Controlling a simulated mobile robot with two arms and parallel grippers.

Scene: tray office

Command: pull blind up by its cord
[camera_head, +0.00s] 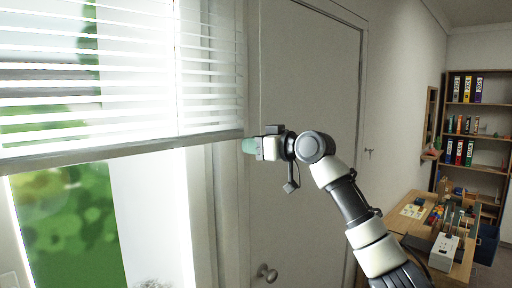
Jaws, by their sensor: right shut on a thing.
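The white slatted blind (110,85) hangs over the window at the left, and its grey bottom rail (110,152) runs across the upper half of the view. Below the rail the glass is uncovered. My right gripper (246,146) is at the right end of the rail, shut on a pale green thing that looks like the cord's pull (248,145). The cord itself is too thin to make out. My left gripper is not in view.
A closed pale door (306,110) with a round knob (267,272) stands behind my right arm. A wooden desk (458,270) with several small items is at the lower right. A bookshelf (475,112) with binders stands farther back.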

